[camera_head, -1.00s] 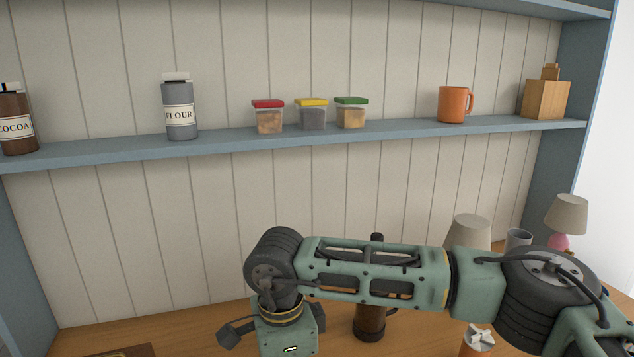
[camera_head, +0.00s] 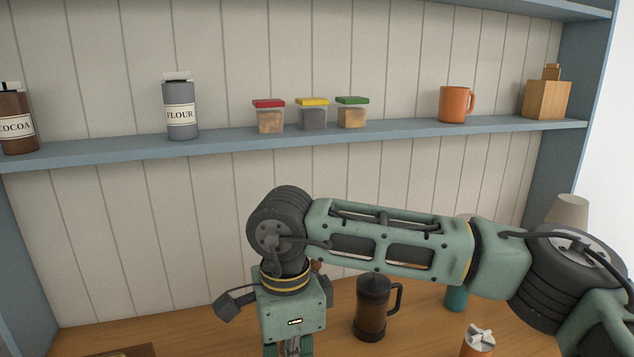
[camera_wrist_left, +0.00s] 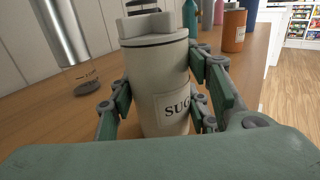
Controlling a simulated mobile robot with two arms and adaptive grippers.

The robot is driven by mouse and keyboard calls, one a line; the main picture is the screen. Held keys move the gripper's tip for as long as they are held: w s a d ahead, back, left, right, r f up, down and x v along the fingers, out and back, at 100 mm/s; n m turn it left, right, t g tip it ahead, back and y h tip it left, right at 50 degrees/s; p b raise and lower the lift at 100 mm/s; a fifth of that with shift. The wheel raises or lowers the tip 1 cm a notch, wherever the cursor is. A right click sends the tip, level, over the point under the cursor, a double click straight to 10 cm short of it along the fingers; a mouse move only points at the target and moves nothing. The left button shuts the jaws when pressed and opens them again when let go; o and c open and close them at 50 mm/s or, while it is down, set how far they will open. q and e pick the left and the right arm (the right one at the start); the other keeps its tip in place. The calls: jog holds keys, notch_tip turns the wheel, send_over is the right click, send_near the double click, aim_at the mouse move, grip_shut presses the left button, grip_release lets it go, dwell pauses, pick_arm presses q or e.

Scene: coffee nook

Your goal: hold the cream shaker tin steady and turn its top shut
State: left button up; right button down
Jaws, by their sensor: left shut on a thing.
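The cream shaker tin (camera_wrist_left: 163,85) stands upright in the left wrist view, with part of a label reading "SUG" and a cream top (camera_wrist_left: 152,28) with raised ridges. My left gripper (camera_wrist_left: 160,103) is shut on the tin's body, a finger on each side. Whether the top is fully seated cannot be told. In the head view, my right gripper (camera_head: 291,346) points down at the bottom edge. Its fingertips are cut off, so its opening is hidden. The tin and my left gripper do not show in the head view.
A French press (camera_head: 371,310), a teal object (camera_head: 456,298) and an orange tin (camera_head: 477,346) stand on the wooden counter right of my right wrist. The shelf (camera_head: 226,139) above holds jars, small boxes and a mug. A shiny cylinder (camera_wrist_left: 62,32) is left of the cream tin.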

notch_tip(320, 180, down, 7)
jog(key=s, duration=0.2)
jog(key=shift+d+r, duration=0.15)
jog(key=shift+d, duration=0.3)
jog(key=shift+d, duration=0.1)
dwell(0.3)
jog(key=shift+w+d, duration=0.5)
jog(key=shift+w, duration=0.05)
dwell(0.7)
jog(key=shift+w+a, duration=0.15)
jog(key=shift+a, duration=0.05)
